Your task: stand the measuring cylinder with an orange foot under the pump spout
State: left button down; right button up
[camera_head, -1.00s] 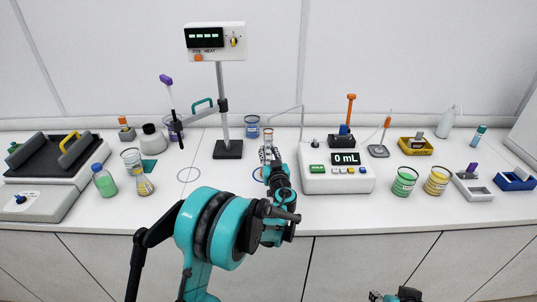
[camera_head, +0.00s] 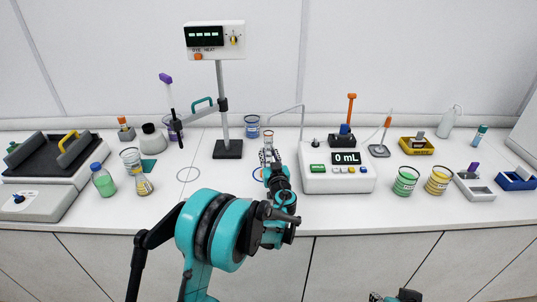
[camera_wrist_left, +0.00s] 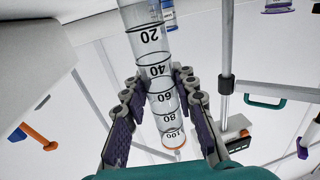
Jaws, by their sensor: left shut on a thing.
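The measuring cylinder (camera_wrist_left: 160,90) is clear, with black marks. In the left wrist view it stands between my left gripper's fingers (camera_wrist_left: 155,100), its orange-edged 100 end at the bottom and its 20 end at the top. My left gripper (camera_head: 269,156) is shut on it. In the head view only the cylinder's upper part (camera_head: 268,138) shows above the fingers; its foot is hidden. The pump spout (camera_head: 284,111) is a thin bent tube whose tip is close above the cylinder's mouth. Part of my right gripper (camera_head: 376,297) shows at the bottom edge.
The white pump box (camera_head: 335,182), reading 0 mL, is right of my left gripper. A blue ring (camera_head: 256,174) on the bench is partly behind the gripper. A heater stand (camera_head: 228,150) is to the left. A blue-banded beaker (camera_head: 252,126) is behind.

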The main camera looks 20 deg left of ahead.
pick_arm(q)
jog(key=c, duration=1.1)
grip_release()
jog(key=v, duration=1.2)
